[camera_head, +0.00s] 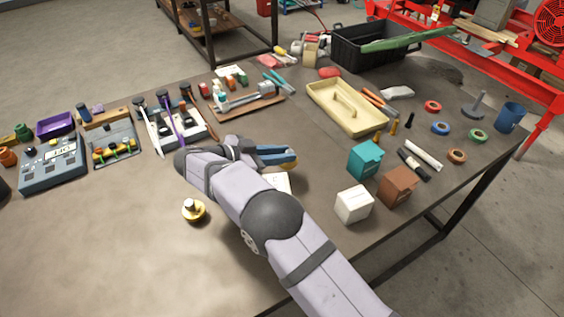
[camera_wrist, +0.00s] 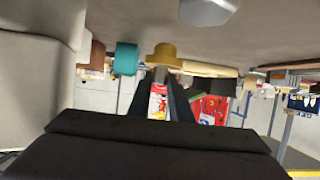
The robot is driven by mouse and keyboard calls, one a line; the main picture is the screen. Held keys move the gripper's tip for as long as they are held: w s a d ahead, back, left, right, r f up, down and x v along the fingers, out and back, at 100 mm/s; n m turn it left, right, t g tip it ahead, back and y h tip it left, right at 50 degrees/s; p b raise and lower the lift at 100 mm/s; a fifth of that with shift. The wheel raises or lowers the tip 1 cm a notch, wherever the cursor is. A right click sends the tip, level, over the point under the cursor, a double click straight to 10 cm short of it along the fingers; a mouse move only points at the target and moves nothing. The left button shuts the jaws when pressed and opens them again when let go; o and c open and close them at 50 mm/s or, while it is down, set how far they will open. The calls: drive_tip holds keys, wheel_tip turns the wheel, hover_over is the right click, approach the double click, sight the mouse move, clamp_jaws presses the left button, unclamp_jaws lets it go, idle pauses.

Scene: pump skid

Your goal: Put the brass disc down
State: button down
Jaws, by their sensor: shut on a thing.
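My gripper (camera_head: 279,156) reaches rightward over the middle of the table, low above its top. In the wrist view, which is upside down, its dark fingers (camera_wrist: 172,90) are shut on the brass disc (camera_wrist: 165,58). The disc is a yellow flanged piece at the fingertips. In the head view only a small yellowish part shows at the finger ends. I cannot tell whether the disc touches the table. Another brass-coloured round piece with a knob (camera_head: 193,211) stands on the table, left of my arm.
A teal box (camera_head: 365,160), a brown box (camera_head: 398,186) and a white box (camera_head: 354,204) stand right of my gripper. A cream tray (camera_head: 322,97) lies behind them. A pale thing (camera_head: 282,181) is partly hidden by my arm. The front left table is clear.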

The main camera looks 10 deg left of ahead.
drive_tip(key=shift+f, duration=1.7)
drive_tip(key=shift+f, duration=0.1)
drive_tip(key=shift+f, duration=0.15)
drive_tip(key=c, duration=1.6)
unclamp_jaws()
